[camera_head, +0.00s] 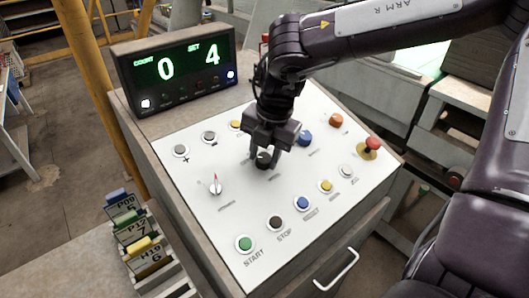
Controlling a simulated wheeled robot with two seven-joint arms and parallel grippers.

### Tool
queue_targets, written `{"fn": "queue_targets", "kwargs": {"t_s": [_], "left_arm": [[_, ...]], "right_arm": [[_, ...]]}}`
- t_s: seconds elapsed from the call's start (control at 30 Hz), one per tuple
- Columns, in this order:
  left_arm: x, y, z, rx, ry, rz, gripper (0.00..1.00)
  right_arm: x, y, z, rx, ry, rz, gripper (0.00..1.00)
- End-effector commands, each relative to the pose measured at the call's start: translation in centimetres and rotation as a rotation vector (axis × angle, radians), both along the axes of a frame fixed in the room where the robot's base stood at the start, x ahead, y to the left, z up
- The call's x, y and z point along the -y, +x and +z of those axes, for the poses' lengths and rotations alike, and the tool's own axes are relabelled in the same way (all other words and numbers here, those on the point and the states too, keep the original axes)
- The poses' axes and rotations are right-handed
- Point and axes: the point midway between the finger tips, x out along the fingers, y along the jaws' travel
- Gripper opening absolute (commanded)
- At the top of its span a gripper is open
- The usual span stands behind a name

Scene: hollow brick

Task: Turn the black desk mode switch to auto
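The black desk mode switch (263,160) is a dark round knob in the upper middle of the white sloped panel (190,235). My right gripper (264,154) points down over it, with one finger on each side of the knob. I cannot tell whether the fingers press on it. The gripper hides the top of the knob, so its pointer and setting do not show, and the labels around it are too small to read. My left gripper is not in view.
Close by are a blue button (305,138), a silver pointer switch (215,186) and a red mushroom button (372,144). A row of buttons, from green START (245,243) upward, lines the front. A display (178,70) showing 0 and 4 stands behind.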

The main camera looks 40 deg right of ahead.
Motion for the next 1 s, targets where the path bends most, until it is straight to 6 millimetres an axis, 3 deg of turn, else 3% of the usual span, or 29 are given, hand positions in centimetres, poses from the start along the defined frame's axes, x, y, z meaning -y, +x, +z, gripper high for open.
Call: {"fn": "queue_targets", "kwargs": {"t_s": [0.03,0.2,0.57,1.0], "left_arm": [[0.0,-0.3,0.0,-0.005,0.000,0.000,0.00],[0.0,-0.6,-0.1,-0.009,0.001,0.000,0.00],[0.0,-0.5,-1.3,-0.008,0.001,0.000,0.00],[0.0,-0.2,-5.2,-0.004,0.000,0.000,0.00]], "right_arm": [[0.0,0.0,0.0,0.000,0.000,0.000,0.28],[0.0,0.0,0.0,0.001,0.000,0.000,0.10],[0.0,0.1,-0.2,0.002,0.023,-0.074,0.10],[0.1,0.1,-0.3,-0.005,0.124,-0.423,0.10]]}}
